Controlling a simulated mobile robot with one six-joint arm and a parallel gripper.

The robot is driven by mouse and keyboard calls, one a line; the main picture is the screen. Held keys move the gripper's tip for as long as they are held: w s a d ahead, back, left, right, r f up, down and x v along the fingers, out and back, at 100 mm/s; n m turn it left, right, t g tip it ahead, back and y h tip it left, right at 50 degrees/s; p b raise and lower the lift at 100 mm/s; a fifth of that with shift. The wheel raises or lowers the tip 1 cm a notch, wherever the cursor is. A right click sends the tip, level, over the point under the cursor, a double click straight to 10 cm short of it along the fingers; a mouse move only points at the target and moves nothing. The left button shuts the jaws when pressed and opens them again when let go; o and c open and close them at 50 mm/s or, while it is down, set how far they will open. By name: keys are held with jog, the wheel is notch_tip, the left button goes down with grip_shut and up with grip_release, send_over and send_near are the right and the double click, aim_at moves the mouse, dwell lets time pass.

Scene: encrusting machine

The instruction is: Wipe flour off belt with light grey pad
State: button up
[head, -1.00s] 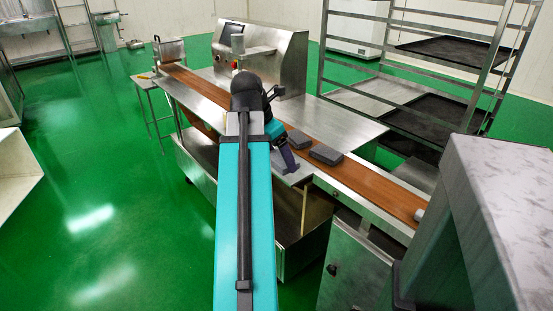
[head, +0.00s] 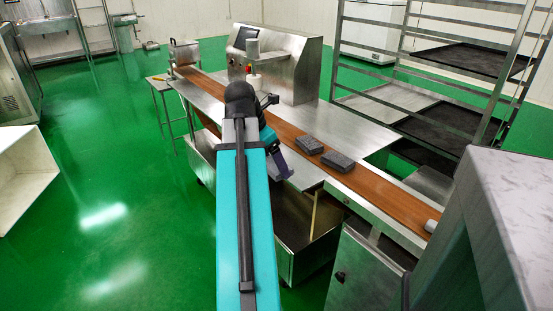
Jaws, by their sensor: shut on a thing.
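The brown belt (head: 372,188) runs diagonally along the steel machine, from the back left to the front right. No flour can be made out on it at this size. My gripper (head: 280,168), with dark purple fingers, points down near the belt's front side, left of two dark grey blocks. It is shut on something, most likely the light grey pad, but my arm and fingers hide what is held. I cannot tell whether it touches the machine.
Two dark grey blocks, one left (head: 310,144) and one right (head: 338,161), lie on the belt. A steel control housing (head: 290,65) stands behind it. A tray rack (head: 400,70) is at the back right and a grey cabinet (head: 500,200) at the front right. Green floor (head: 110,180) is clear at left.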

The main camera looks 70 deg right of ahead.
jog(key=w+a+f+p, duration=0.2)
jog(key=w+a, duration=0.5)
jog(key=w, duration=0.3)
jog(key=w+a+f+p, duration=0.2)
jog(key=w+a, duration=0.4)
jog(key=w, duration=0.5)
jog(key=w+a+f+p, duration=0.2)
jog(key=w+a+f, duration=0.1)
jog(key=w+a, duration=0.55)
jog(key=w+a+f+p, duration=0.2)
jog(key=w+a, duration=0.1)
jog(key=a, duration=0.8)
jog(key=w+a+f+p, duration=0.2)
jog(key=w+a+f, duration=0.1)
jog(key=a, duration=0.7)
jog(key=w+a+f+p, duration=0.2)
jog(key=w+a, duration=0.3)
jog(key=a, duration=0.6)
jog(key=shift+w+a+f, duration=0.15)
jog(key=shift+w+a, duration=0.05)
jog(key=shift+a, duration=0.15)
jog(key=shift+s, duration=0.1)
